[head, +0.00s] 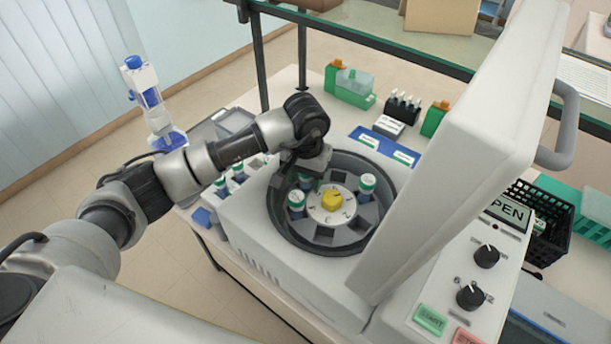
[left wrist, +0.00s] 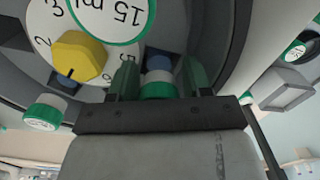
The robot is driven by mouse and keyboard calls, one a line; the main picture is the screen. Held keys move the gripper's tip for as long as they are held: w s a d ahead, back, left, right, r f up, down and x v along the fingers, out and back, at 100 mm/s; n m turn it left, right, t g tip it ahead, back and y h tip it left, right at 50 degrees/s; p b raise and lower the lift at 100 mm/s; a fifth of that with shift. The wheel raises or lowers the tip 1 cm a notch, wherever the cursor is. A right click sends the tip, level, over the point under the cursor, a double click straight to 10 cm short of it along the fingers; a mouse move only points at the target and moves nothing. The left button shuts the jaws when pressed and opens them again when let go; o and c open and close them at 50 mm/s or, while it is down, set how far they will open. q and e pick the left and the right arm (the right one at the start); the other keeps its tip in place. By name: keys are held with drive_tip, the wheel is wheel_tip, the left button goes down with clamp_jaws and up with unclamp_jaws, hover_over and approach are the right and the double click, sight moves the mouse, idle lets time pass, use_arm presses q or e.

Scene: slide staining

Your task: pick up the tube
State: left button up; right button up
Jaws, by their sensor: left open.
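The open centrifuge (head: 245,235) has a rotor (head: 332,212) with a yellow knob and several white tubes with green-rimmed caps. One tube (head: 296,203) is at the rotor's left and another (head: 367,184) at its upper right. My left gripper (head: 306,178) reaches down over the rotor's far left side, at a third tube that it partly hides. In the left wrist view my left gripper (left wrist: 160,80) is open, with one finger on each side of a green-capped tube (left wrist: 159,88). I cannot tell whether the fingers touch it. My right gripper is not in view.
The raised centrifuge lid (head: 455,150) stands to the right of the rotor. Other capped tubes (head: 238,173) stand in a rack at the left. A blue mat (head: 385,146), green boxes (head: 350,92) and a black basket (head: 545,222) are around the machine.

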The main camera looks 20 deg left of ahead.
use_arm(q)
drive_tip(key=c, duration=0.7)
